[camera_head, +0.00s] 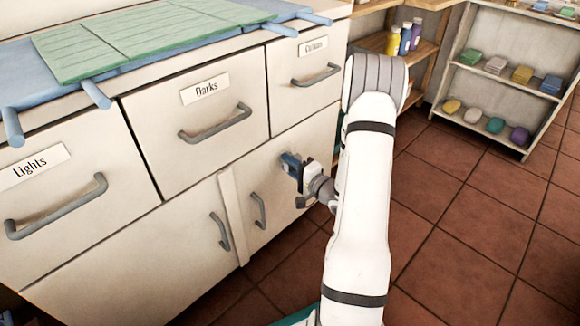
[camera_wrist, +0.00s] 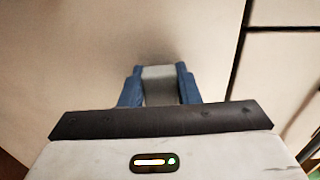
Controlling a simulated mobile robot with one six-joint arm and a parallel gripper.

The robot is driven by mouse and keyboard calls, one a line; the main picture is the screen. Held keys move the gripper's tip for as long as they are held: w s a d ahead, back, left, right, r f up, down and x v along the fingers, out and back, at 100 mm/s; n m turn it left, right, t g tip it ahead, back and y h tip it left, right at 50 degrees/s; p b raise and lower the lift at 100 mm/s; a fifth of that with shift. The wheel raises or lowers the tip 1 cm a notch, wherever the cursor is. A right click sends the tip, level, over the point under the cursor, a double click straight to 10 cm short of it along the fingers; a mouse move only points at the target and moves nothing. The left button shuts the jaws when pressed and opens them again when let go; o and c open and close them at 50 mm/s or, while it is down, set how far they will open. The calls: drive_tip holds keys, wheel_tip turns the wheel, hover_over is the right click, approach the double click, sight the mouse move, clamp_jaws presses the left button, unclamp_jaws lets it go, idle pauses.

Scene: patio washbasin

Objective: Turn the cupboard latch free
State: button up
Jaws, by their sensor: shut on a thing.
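The right cupboard door (camera_head: 272,185) is flat against the white cabinet front, below the drawers. My gripper (camera_head: 290,163) is at the upper right part of this door. In the wrist view its two blue fingers (camera_wrist: 160,88) are shut on a grey block, which appears to be the cupboard latch (camera_wrist: 159,74). The block sits between the fingers, close to the pale door surface. In the head view my gripper hides the latch. How far the latch is turned cannot be told.
The right door has a grey handle (camera_head: 258,210), and the left door has another (camera_head: 221,231). Drawers labelled Lights (camera_head: 45,168) and Darks (camera_head: 205,88) are closed above. A shelf with coloured soaps (camera_head: 487,121) stands at the back right. Tiled floor (camera_head: 460,210) is clear.

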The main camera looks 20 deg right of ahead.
drive_tip(key=o, duration=1)
drive_tip(key=shift+s, duration=0.1)
drive_tip(key=p+v, duration=0.2)
drive_tip(key=v, duration=0.5)
drive_tip(key=shift+s+d, duration=0.15)
drive_tip(key=shift+s, duration=0.15)
